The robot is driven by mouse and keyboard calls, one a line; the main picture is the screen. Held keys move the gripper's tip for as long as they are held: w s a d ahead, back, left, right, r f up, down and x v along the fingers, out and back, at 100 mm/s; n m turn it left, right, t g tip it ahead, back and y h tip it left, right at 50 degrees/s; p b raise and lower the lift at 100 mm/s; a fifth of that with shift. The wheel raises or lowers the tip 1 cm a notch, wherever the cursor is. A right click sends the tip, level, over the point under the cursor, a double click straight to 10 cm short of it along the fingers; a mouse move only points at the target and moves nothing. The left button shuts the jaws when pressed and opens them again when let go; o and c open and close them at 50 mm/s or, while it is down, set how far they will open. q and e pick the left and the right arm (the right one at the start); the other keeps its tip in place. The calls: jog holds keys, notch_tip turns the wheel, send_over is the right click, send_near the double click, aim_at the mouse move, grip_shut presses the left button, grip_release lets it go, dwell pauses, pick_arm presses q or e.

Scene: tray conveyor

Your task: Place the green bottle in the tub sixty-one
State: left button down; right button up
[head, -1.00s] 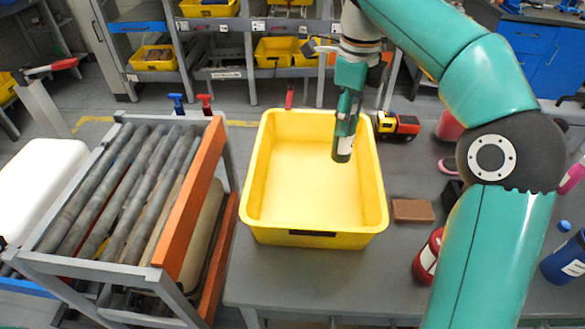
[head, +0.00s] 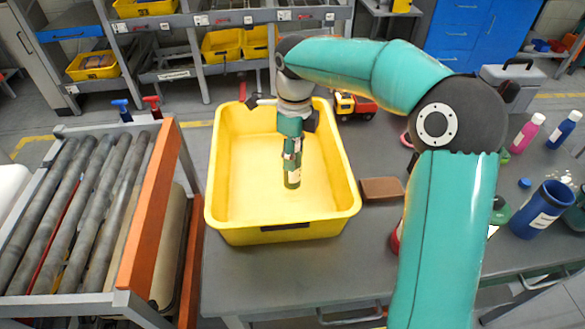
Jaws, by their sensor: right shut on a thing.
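The green bottle (head: 292,180) with a pale label hangs roughly upright from my right gripper (head: 291,158), which is shut on it. Gripper and bottle are over the middle of a large yellow tub (head: 281,233). The bottle's lower end appears within the tub's opening; I cannot tell whether it touches the floor of the tub. The tub stands on the grey table, and no number is readable on it. The gripper hides the upper part of the bottle. My left gripper is not in view.
A roller conveyor (head: 70,205) with an orange side rail stands left of the tub. A brown block (head: 381,189) and a toy truck (head: 354,105) are close to its right. Shelves with yellow bins are behind.

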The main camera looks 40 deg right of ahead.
jog(key=shift+f, duration=2.25)
jog(key=shift+f, duration=0.1)
jog(key=o, duration=1.2)
notch_tip(320, 180, up, 12)
jog(key=shift+w+d+r+p, duration=0.1)
jog(key=shift+d+r+p, duration=0.05)
jog(key=shift+p, duration=0.2)
